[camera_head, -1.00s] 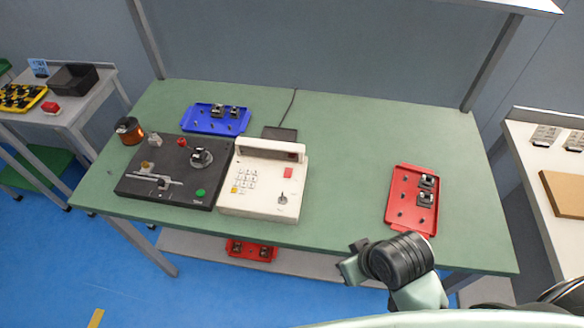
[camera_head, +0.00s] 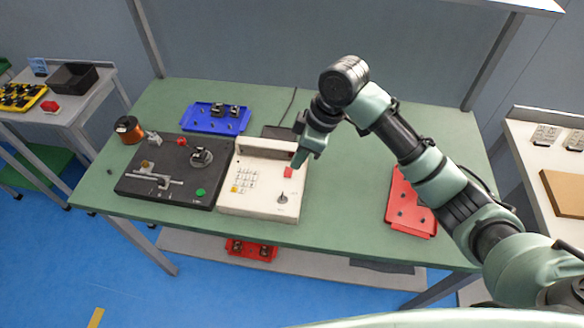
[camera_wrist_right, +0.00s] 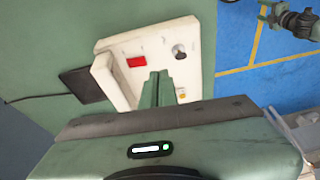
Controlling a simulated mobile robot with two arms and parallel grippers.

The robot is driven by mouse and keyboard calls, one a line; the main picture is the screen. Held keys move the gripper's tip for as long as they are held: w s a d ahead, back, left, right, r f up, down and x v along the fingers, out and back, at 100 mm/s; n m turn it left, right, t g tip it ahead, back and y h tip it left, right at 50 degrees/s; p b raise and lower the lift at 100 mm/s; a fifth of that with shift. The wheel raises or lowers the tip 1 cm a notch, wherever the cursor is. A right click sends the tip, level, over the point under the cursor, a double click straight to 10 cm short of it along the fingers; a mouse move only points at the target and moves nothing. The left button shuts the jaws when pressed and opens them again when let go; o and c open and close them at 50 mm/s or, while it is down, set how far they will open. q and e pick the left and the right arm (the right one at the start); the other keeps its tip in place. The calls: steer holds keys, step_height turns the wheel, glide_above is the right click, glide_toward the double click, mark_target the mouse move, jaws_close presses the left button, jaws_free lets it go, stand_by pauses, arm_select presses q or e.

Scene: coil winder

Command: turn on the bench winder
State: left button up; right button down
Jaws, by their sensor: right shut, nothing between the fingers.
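The bench winder has a black base plate (camera_head: 135,186) with a spindle (camera_head: 201,157) and a green button (camera_head: 200,192). Beside it stands its cream control box (camera_head: 260,208) with a raised back housing, a keypad (camera_head: 243,181), a red rectangular switch (camera_head: 288,172) and a dark knob (camera_head: 282,199). My right gripper (camera_head: 298,163) is shut and empty, pointing down over the box close to the red switch. In the right wrist view its fingers (camera_wrist_right: 157,78) hide part of the keypad, and the red switch (camera_wrist_right: 137,62) shows beside them. Contact cannot be told. My left gripper is out of view.
A blue tray (camera_head: 190,125) and a copper wire spool (camera_head: 127,129) stand at the back left. A red tray (camera_head: 410,228) on the right is partly hidden by my right arm. A dark block with a cable (camera_head: 279,133) lies behind the box.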

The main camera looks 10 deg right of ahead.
mark_target(288, 177)
steer(key=w+d+r, duration=0.2)
steer(key=w+r, duration=0.1)
steer(key=r, duration=0.2)
steer(key=shift+r+n, duration=0.25)
steer(key=shift+n, duration=0.15)
steer(key=p+x, duration=0.1)
steer(key=x, duration=0.7)
steer(key=p+x, duration=0.1)
steer(key=x, duration=0.4)
steer(key=shift+s+d+f+p, duration=0.1)
steer(key=shift+s+d+p, duration=0.25)
steer(key=shift+d, duration=0.05)
steer(key=shift+f, duration=0.5)
